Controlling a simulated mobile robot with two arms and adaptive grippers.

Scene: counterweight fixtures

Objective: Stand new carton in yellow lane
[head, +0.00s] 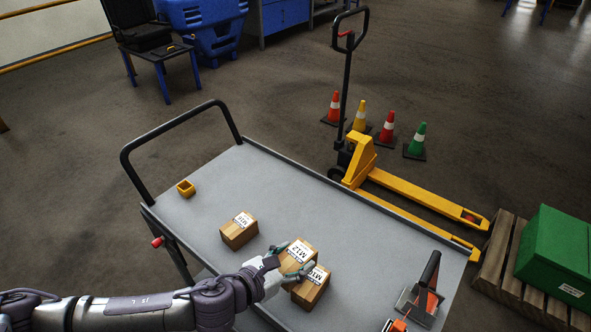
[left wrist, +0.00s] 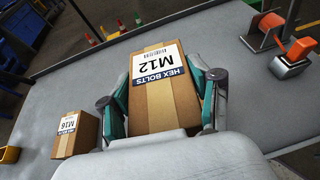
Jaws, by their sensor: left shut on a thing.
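My left gripper (head: 290,259) is shut on a brown carton (head: 300,250) labelled HEX BOLTS M12. In the left wrist view the gripper (left wrist: 161,88) has one finger on each side of the M12 carton (left wrist: 165,100), label up. I cannot tell whether this carton touches the cart top. An M16 carton (head: 238,231) stands apart to the left; it also shows in the left wrist view (left wrist: 75,134). A third carton (head: 311,288), its label partly hidden, is close beside the held one. I cannot make out a yellow lane. My right gripper is not in view.
The grey cart (head: 205,190) has a black handle (head: 180,122). A small yellow box (head: 186,188) and a black-and-orange tool (head: 422,295) sit on it. Beyond are a yellow pallet jack (head: 360,160), several cones and a green crate (head: 556,255). The cart's far middle is clear.

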